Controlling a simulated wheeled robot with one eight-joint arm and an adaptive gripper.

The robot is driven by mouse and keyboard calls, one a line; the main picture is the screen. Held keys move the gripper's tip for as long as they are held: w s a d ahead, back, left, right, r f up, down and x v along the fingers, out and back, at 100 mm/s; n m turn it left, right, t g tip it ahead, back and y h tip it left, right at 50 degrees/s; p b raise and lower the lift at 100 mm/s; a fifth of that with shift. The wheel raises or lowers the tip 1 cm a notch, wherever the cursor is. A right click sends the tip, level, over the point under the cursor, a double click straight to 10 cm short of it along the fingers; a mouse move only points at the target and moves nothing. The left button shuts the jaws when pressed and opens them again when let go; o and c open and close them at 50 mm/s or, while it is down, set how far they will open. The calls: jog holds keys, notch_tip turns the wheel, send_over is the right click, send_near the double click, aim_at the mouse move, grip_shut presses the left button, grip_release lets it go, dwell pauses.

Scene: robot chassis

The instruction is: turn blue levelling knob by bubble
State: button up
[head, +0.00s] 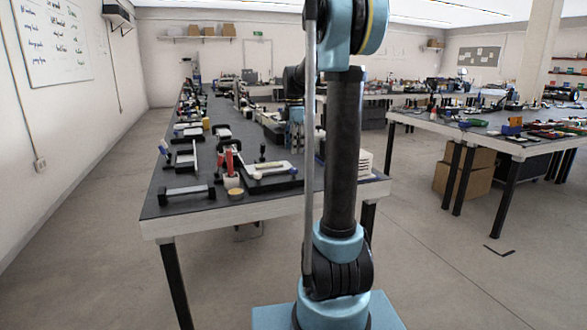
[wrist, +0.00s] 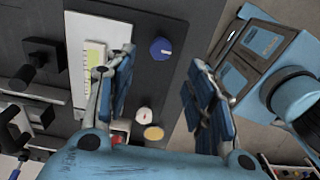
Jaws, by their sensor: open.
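A round blue knob (wrist: 161,48) shows in the wrist view on a dark plate, just beyond my fingertips. A pale strip with a yellow-green bubble vial (wrist: 95,62) lies to its left on a white plate. My gripper (wrist: 164,88) is open, its two blue-padded fingers wide apart with nothing held between them. The knob lies above the gap and nearer the left finger, apart from both fingers. In the head view my arm hides part of the bench, and I cannot make out the blue knob clearly there.
A white-topped dial (wrist: 144,113) and a yellow disc (wrist: 153,133) sit below the gap. Black clamp-like handles (wrist: 40,62) stand at the left. The dark bench (head: 165,205) holds many tools; its front edge is near my base. Open floor (head: 450,270) lies right.

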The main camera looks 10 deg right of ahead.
aim_at(294, 168)
notch_tip(294, 168, down, 9)
jog(key=shift+r, duration=0.1)
dwell(0.3)
jog(key=shift+c, duration=0.3)
jog(key=c, duration=1)
